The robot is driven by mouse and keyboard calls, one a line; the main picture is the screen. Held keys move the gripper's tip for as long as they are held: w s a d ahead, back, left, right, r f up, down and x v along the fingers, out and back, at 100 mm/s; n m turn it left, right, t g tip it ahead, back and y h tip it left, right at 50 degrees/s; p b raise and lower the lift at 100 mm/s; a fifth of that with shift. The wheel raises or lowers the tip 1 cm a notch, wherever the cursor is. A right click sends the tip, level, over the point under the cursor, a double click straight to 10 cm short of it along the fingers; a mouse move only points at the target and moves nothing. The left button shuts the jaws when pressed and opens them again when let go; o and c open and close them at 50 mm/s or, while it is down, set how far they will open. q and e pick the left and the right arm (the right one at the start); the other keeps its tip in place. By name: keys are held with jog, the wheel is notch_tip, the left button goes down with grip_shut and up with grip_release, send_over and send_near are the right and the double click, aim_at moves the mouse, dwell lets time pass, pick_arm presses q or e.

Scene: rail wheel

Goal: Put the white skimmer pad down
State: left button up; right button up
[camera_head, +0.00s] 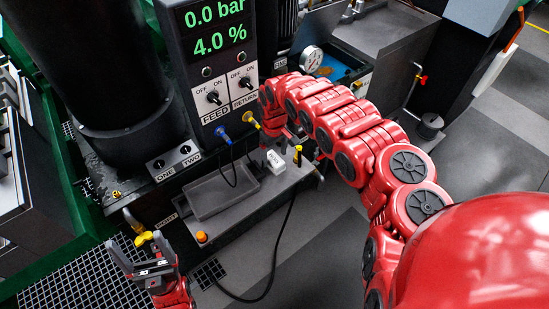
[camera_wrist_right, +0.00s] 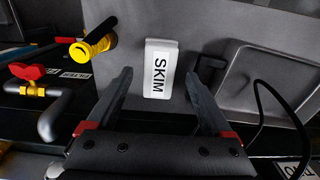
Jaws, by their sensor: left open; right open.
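The white skimmer pad (camera_wrist_right: 160,52), a small block labelled SKIM, lies on the grey ledge (camera_wrist_right: 215,28). In the head view the pad (camera_head: 275,161) is at the ledge's right part. My right gripper (camera_wrist_right: 158,76) is open, with one finger on each side of the pad in the picture and a gap on both sides. Whether the fingertips reach down to the pad's level I cannot tell. In the head view, the right wrist hangs just behind the pad. My left gripper (camera_head: 137,243) is open and empty at the lower left, over the floor grating.
A shallow grey tray (camera_head: 222,190) is beside the pad. A yellow-topped post (camera_head: 297,152) stands right of it, and an orange button (camera_head: 202,237) is at the ledge's front. A black cable (camera_head: 273,270) hangs to the floor. The control panel (camera_head: 215,60) rises behind.

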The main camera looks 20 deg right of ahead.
aim_at(274, 159)
notch_tip(274, 159, up, 9)
jog(key=shift+r+p, duration=0.2)
jog(key=shift+p, duration=0.1)
dwell(0.4)
